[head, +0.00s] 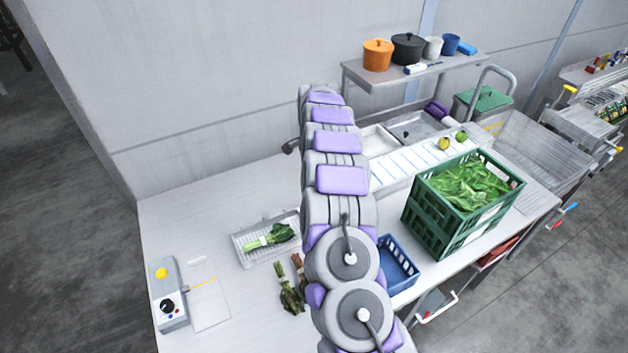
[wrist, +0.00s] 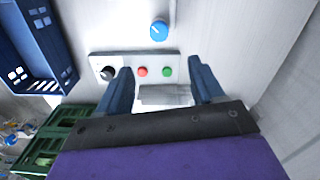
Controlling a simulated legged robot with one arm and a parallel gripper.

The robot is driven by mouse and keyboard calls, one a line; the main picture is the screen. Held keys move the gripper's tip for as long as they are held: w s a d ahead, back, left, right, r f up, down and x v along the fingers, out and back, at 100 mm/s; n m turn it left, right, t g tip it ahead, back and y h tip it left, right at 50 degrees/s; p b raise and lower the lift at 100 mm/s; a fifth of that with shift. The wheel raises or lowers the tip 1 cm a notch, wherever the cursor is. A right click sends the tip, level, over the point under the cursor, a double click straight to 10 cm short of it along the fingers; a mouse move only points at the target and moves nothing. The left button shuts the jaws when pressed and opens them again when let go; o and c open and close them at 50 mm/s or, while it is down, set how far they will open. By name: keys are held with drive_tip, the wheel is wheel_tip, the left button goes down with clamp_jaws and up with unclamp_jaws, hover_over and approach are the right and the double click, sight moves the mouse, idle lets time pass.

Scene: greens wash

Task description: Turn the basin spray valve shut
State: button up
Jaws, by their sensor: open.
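A round blue knob (wrist: 159,29) with a pale mark shows in the wrist view, on a light surface beyond my fingertips; I take it for the spray valve, but no label is readable. My gripper (wrist: 158,66) is open, its two dark blue fingers apart on either side of a pale block (wrist: 165,95). The knob lies ahead of the gap, apart from the fingers. In the head view my arm hides the gripper.
The wash basin (head: 415,127) lies right of my arm. A green crate of greens (head: 440,218) and a blue basket (head: 405,284) stand on the bench. A shelf (head: 400,80) with pots is above. The left bench holds a control box (head: 170,290).

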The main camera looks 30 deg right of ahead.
wheel_tip(320, 180, up, 2)
drive_tip(key=shift+r, duration=0.1)
idle(0.5)
drive_tip(key=s+a+r+n+y+b, duration=0.1)
drive_tip(key=s+a+r+n+b, duration=0.1)
drive_tip(key=s+a+r+n, duration=0.4)
drive_tip(key=s+a+r+n+b, duration=0.1)
drive_tip(key=s+a+r+n, duration=0.2)
drive_tip(key=s+a+r, duration=0.55)
drive_tip(key=s+a+f+n+b, duration=0.1)
drive_tip(key=s+f+n, duration=0.1)
drive_tip(key=s, duration=0.9)
drive_tip(key=s+a+f+n+g+b, duration=0.1)
drive_tip(key=s+a+f+n, duration=0.1)
drive_tip(key=s, duration=1)
drive_tip(key=s+a+f+n+h+b, duration=0.1)
drive_tip(key=s+a+f+n, duration=0.1)
drive_tip(key=s, duration=1)
drive_tip(key=shift+s+f+n+g+b, duration=0.25)
drive_tip(key=shift+n+g+b, duration=0.05)
drive_tip(key=shift+g+b, duration=0.1)
